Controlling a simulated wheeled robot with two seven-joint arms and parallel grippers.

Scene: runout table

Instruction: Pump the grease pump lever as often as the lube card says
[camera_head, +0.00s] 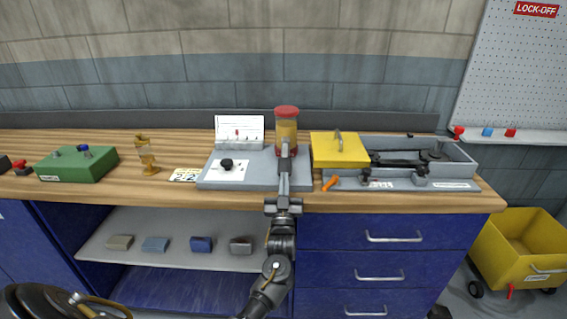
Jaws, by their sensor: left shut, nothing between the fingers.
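The grease pump has a clear amber reservoir (291,132) with a red lid, standing on a grey base plate (258,180). A black knob (227,163) sits on a white plate at the left of that base. I cannot make out the pump lever for certain; my arm covers part of the pump. My left gripper (285,150) is shut and empty, pointing away from me in front of the reservoir; whether it touches is unclear. A white card (240,130) with small red marks stands behind the base. A small lettered card (186,175) lies left of it; its text is unclear. My right gripper is not in view.
A grey tray (455,158) with a yellow cover (338,150) and dark parts stands right of the pump. An orange piece (330,183) lies near the front edge. A green box (76,164) and an amber figure-shaped item (146,155) stand left. A yellow cart (520,248) is on the floor.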

